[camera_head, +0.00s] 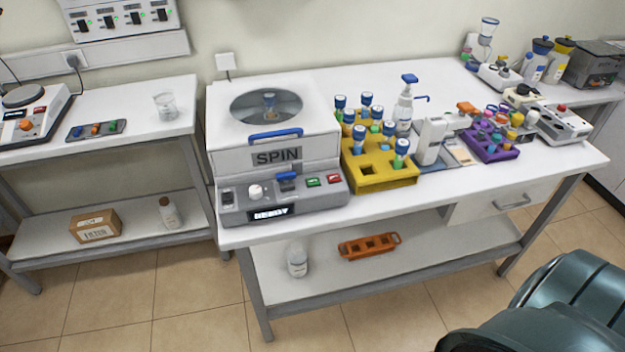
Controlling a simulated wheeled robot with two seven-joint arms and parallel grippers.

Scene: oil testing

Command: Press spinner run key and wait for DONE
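The spinner (230,152) is a white box labelled SPIN at the left end of the middle bench. Its lid looks shut, with a blue handle (275,134) at the front. The front panel has a white knob (256,192), a blue switch (287,181), a green key (313,182) and a red key (333,179). The key labels are too small to read. The display (271,213) reads READY. Neither of my grippers is in view.
A yellow rack (385,184) with several blue-capped tubes stands right of the spinner. A pump bottle (403,112) and purple rack (490,155) are farther right. A beaker (166,106) stands on the left bench. A dark teal rounded shape (560,305) fills the lower right corner.

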